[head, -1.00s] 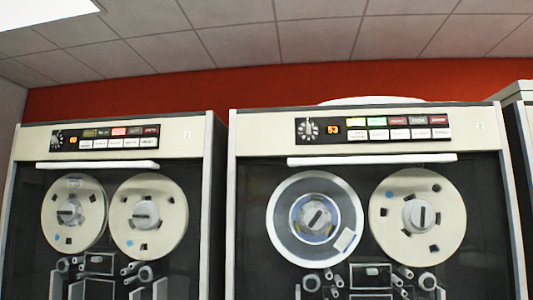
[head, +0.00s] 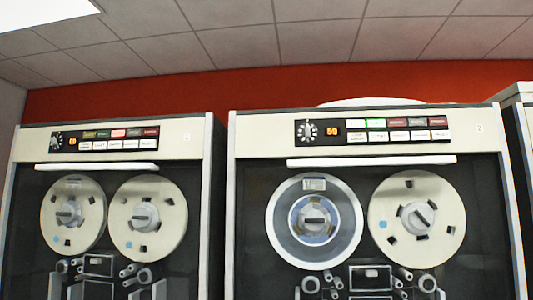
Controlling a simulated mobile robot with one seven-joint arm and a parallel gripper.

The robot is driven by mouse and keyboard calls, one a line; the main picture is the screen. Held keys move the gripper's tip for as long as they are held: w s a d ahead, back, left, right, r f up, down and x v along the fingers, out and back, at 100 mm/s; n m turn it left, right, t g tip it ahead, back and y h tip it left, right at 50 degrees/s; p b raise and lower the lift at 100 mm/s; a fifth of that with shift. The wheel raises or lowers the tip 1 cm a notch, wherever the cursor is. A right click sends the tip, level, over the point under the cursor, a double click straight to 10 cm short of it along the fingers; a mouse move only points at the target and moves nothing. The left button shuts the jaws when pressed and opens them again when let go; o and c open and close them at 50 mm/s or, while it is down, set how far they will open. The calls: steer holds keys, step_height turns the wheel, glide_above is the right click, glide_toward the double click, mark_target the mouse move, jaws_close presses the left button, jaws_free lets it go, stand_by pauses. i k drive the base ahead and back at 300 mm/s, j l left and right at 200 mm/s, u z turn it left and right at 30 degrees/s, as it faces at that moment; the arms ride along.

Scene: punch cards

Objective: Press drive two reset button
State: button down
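The second tape drive (head: 250,128) stands on the right and bears a small label 2 (head: 478,128). Its dark control panel (head: 372,130) is at the top. It has a dial (head: 307,131), an orange number display (head: 332,133), an upper row of coloured lamps with a lit green one (head: 377,123), and a lower row of white buttons (head: 398,135). The button lettering is too small to read, so I cannot tell which is reset. My gripper is not in the head view.
A narrow dark gap separates the two drives. A further pale cabinet (head: 520,95) is at the right edge. An orange-red wall (head: 230,85) is behind.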

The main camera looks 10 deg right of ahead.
mark_target(435, 134)
steer(key=z, duration=1.25)
